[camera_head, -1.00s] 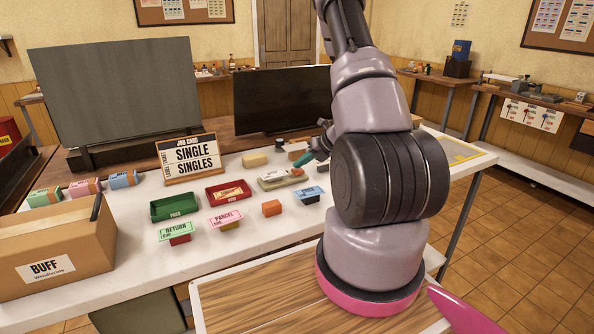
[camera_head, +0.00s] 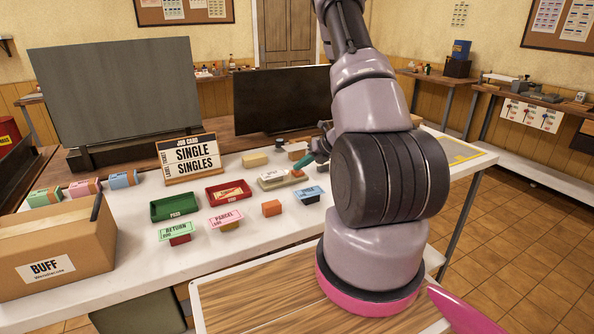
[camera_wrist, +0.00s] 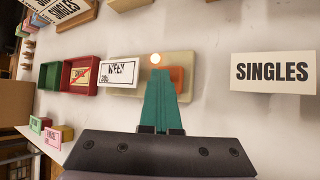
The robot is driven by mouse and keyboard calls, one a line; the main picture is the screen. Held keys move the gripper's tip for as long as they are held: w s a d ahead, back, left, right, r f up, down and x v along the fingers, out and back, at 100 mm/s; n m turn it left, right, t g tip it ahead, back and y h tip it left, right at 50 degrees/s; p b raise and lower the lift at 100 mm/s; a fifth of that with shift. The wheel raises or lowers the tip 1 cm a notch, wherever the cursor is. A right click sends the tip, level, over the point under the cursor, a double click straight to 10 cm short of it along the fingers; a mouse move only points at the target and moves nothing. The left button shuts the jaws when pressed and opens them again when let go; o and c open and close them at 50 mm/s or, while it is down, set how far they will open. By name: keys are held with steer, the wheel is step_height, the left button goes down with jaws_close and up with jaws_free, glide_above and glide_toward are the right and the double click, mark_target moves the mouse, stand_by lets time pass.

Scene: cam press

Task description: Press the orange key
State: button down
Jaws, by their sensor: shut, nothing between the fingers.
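The orange key (camera_wrist: 177,78) sits on a pale beige press base (camera_wrist: 186,62), beside a small glowing round lamp (camera_wrist: 155,58). The key also shows in the head view (camera_head: 297,173), at the right end of the press base (camera_head: 270,181). My gripper (camera_wrist: 158,74) has its teal fingers shut and empty. In the wrist view the fingertips overlap the key's left part and hide some of it. In the head view my gripper (camera_head: 297,166) is right at the key. I cannot tell whether the tips touch it.
A SINGLES sign (camera_wrist: 272,72) is right of my gripper in the wrist view. A job card (camera_head: 190,158) stands behind.

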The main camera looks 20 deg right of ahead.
mark_target(301, 172)
steer(key=shift+r, duration=0.5)
steer(key=shift+r, duration=2.95)
steer(key=s+a+r+n+g+y, duration=0.1)
steer(key=s+a+r+n, duration=0.3)
steer(key=a+r+n, duration=0.5)
steer(key=s+a+r+n+g+y, duration=0.1)
steer(key=s+a+r+n, duration=0.4)
steer(key=r, duration=0.6)
steer(key=s+a+r+n+t+h, duration=0.1)
steer(key=s+r+n+h, duration=0.1)
steer(key=s+r+n, duration=0.4)
steer(key=s+a+r+n+t+h, duration=0.1)
steer(key=s+r+n+h, duration=0.2)
steer(key=s+r+n, duration=0.3)
steer(key=s+n, duration=0.5)
steer(key=n, duration=0.2)
steer(key=shift+h, duration=0.3)
